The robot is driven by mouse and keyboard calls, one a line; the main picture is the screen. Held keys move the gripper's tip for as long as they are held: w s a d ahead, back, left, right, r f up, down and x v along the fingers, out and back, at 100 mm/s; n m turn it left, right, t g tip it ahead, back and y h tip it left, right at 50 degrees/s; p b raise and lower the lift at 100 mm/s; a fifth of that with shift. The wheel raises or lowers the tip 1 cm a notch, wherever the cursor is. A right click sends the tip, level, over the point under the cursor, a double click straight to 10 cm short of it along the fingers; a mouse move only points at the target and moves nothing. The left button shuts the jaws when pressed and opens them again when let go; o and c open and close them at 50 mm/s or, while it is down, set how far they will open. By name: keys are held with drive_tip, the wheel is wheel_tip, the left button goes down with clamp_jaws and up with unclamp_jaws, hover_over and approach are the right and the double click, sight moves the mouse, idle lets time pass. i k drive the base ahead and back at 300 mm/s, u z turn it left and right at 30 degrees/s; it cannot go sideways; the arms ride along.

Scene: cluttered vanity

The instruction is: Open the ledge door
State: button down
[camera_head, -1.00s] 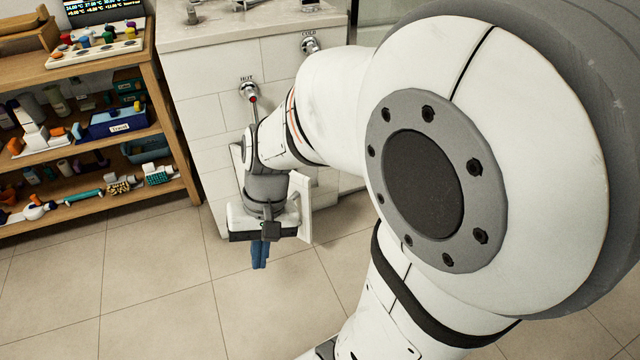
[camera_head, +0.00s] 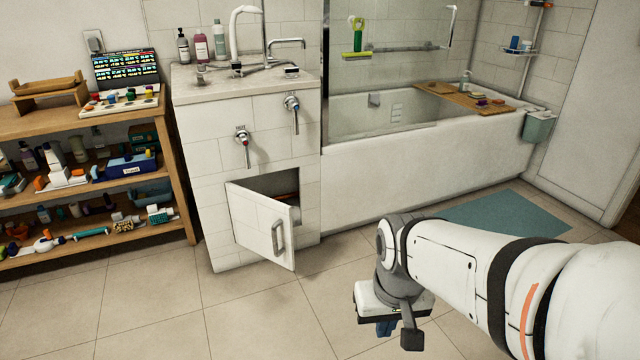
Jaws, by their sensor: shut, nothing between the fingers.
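The ledge door (camera_head: 262,226) is a white tiled panel low on the front of the white ledge cabinet (camera_head: 212,165). It stands swung outward, with its grey handle (camera_head: 278,238) on the outer face near the right edge. A dark opening (camera_head: 278,184) shows above and behind it, with something reddish inside that is too small to tell. My gripper (camera_head: 386,327) is to the right of the door, low over the floor, pointing down. Its blue fingers are together, apart from the door and handle, and hold nothing. The gripper body partly hides the fingers.
A wooden shelf (camera_head: 185,205) with many bottles and boxes stands on the left. Hot and cold valves (camera_head: 243,147) stick out above the door. The bathtub (camera_head: 375,170) and a teal mat (camera_head: 505,214) are on the right. The floor before the cabinet is clear.

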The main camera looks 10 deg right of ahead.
sight(262, 225)
drive_tip(key=z, duration=0.3)
drive_tip(key=i, duration=1.45)
drive_tip(key=u, duration=0.75)
drive_tip(key=k, duration=0.75)
drive_tip(key=u, duration=0.2)
drive_tip(key=i, duration=0.8)
drive_tip(key=z, duration=0.05)
